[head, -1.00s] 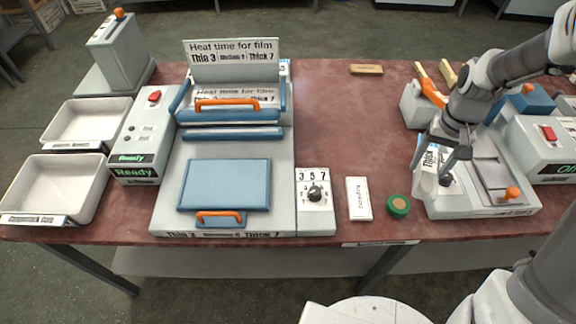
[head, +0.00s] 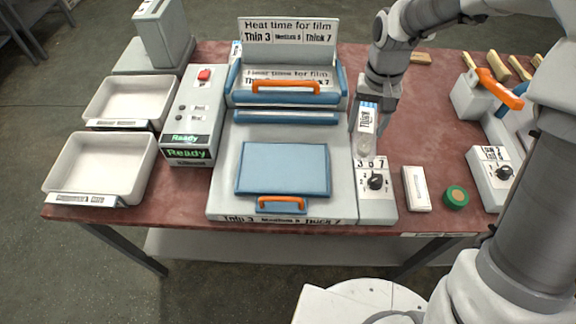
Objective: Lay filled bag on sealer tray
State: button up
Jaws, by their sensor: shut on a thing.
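My gripper (head: 372,100) is shut on a clear bag (head: 366,128) whose blue and white label reads "Thick". The bag hangs upright, just above and behind the dial panel at the right side of the large sealer. The sealer's blue tray (head: 284,168), with an orange handle (head: 281,203) at its front, lies flat and empty to the left of the bag. The sealer's lid (head: 286,80), with its own orange handle, stands raised at the back.
A control box (head: 196,120) shows "Ready" in green. Two white bins (head: 102,160) stand at the left. A white block (head: 417,188) and a green round tape (head: 456,197) lie to the right, before a second machine (head: 490,175).

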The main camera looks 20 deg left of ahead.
jog(key=s+a+n+b, duration=0.1)
jog(key=s+a, duration=0.2)
jog(key=a, duration=0.5)
jog(key=s+a+n+b, duration=0.1)
jog(key=s+a, duration=0.3)
jog(key=a, duration=0.5)
send_over(283, 163)
notch_tip(283, 163, down, 4)
jog(key=shift+f, duration=0.25)
jog(key=shift+f+b, duration=0.4)
jog(key=shift+f, duration=1.85)
jog(key=shift+f, duration=0.15)
jog(key=o, duration=1.3)
jog(key=shift+o, duration=0.2)
notch_tip(283, 163, up, 12)
jog(key=p, duration=0.1)
jog(key=shift+r, duration=0.2)
